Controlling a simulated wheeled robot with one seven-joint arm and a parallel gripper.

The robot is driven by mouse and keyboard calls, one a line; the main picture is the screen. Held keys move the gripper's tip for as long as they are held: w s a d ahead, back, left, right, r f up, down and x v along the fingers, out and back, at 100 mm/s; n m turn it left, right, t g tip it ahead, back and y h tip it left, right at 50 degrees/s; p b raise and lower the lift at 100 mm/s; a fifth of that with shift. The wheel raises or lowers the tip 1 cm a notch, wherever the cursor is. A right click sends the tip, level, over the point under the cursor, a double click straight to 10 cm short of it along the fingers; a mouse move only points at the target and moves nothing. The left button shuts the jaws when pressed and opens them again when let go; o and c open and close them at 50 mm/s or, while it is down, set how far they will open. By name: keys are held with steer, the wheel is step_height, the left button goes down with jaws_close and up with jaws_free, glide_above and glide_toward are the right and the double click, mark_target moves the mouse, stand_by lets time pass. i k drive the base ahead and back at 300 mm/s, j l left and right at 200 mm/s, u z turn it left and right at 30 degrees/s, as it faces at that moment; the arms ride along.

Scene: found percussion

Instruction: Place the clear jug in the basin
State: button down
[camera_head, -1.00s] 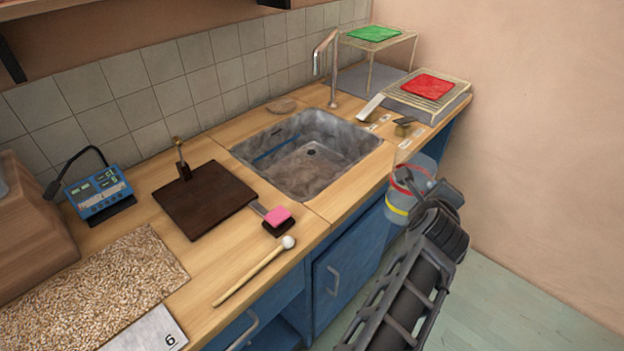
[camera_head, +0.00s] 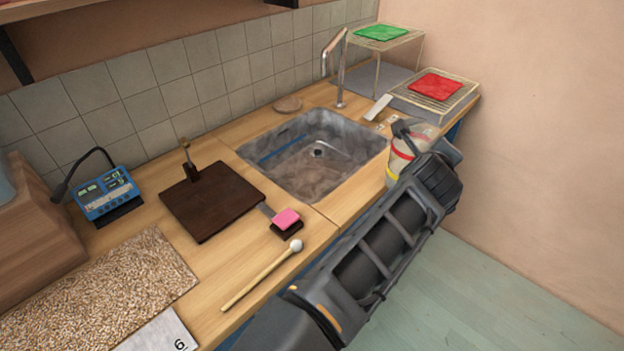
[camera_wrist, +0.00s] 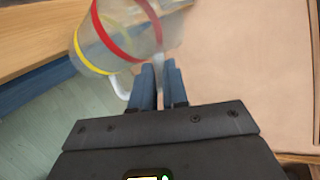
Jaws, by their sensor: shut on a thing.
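The clear jug (camera_head: 397,160) has a red band and a yellow band. It is held at the right side of the basin, near the counter's front edge, partly hidden by my arm. In the wrist view the jug (camera_wrist: 125,38) is at the upper left, tilted in the picture, with its pale handle by the fingers. My gripper (camera_wrist: 162,75) is shut on the jug; its fingers show in the wrist view. The grey basin (camera_head: 345,178) is sunk in the wooden counter, left of the jug, and looks empty apart from its drain.
A chrome faucet (camera_head: 338,72) stands behind the basin. Wire racks with a green cloth (camera_head: 382,32) and a red cloth (camera_head: 436,87) are at the back right. A dark board (camera_head: 212,202), a pink sponge (camera_head: 286,218) and a mallet (camera_head: 262,275) lie left of the basin.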

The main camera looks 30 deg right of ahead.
mark_target(325, 181)
steer(key=i+j, duration=0.25)
steer(key=i, duration=0.2)
steer(key=i+j, duration=0.2)
steer(key=i, duration=0.2)
